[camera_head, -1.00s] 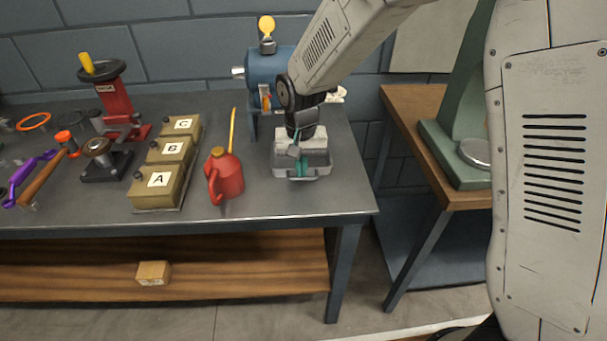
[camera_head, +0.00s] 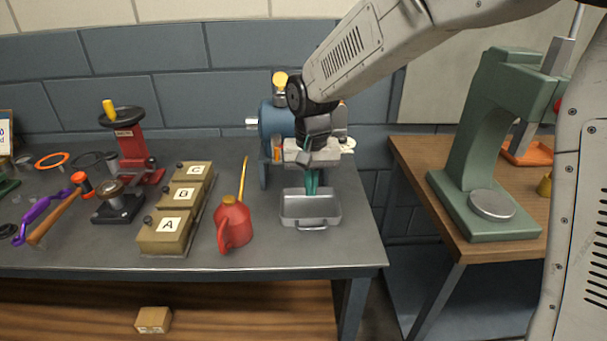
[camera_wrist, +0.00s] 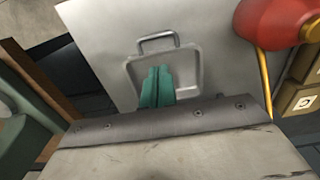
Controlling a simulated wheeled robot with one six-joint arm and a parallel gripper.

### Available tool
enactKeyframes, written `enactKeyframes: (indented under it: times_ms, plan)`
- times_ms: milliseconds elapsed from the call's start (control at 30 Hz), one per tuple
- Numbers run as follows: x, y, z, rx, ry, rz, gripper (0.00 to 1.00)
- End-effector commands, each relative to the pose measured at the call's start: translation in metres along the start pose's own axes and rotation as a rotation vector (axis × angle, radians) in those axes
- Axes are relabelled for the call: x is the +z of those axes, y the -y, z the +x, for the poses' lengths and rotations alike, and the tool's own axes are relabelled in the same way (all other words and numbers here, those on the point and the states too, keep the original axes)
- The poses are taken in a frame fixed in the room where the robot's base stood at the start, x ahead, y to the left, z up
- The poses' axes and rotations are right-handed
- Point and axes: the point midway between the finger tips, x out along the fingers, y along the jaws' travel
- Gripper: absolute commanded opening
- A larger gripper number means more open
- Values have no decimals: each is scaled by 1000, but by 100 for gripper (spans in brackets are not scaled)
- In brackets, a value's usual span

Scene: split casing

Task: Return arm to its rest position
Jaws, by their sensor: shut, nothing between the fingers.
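My gripper (camera_head: 312,183) is above the back part of a grey metal tray (camera_head: 311,221) on the bench. Its teal fingers are together with nothing between them. In the wrist view the closed fingers (camera_wrist: 157,88) show in front of the tray (camera_wrist: 187,72), whose handle points away from my wrist. The tray looks empty where it shows; part of it is hidden behind the fingers. My arm reaches in from the upper right, bent down at the wrist.
A red oil can (camera_head: 233,224) stands left of the tray, with boxes A (camera_head: 168,228), B and C beyond it. A blue machine (camera_head: 276,127) stands behind my gripper. A green press (camera_head: 473,150) stands on the wooden table at right. The bench's front right corner is clear.

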Motion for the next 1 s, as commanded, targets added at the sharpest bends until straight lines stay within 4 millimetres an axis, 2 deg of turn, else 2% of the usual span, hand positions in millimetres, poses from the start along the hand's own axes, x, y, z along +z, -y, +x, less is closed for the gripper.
enactKeyframes:
  times_ms: [100, 167, 200, 267, 467, 700, 900, 1000]
  plan:
    - [2, -1, -1, 3, 7, -26, 0]
    - [11, -5, 4, 17, 38, -64, 0]
    - [21, -10, 9, 28, 66, -89, 0]
    - [40, -22, 6, 38, 95, -128, 0]
    - [96, -74, -26, 39, 128, -188, 0]
    - [172, -139, -63, 21, 108, -201, 0]
    - [234, -181, -78, 8, 51, -168, 0]
    - [258, -195, -81, 4, 9, -135, 0]
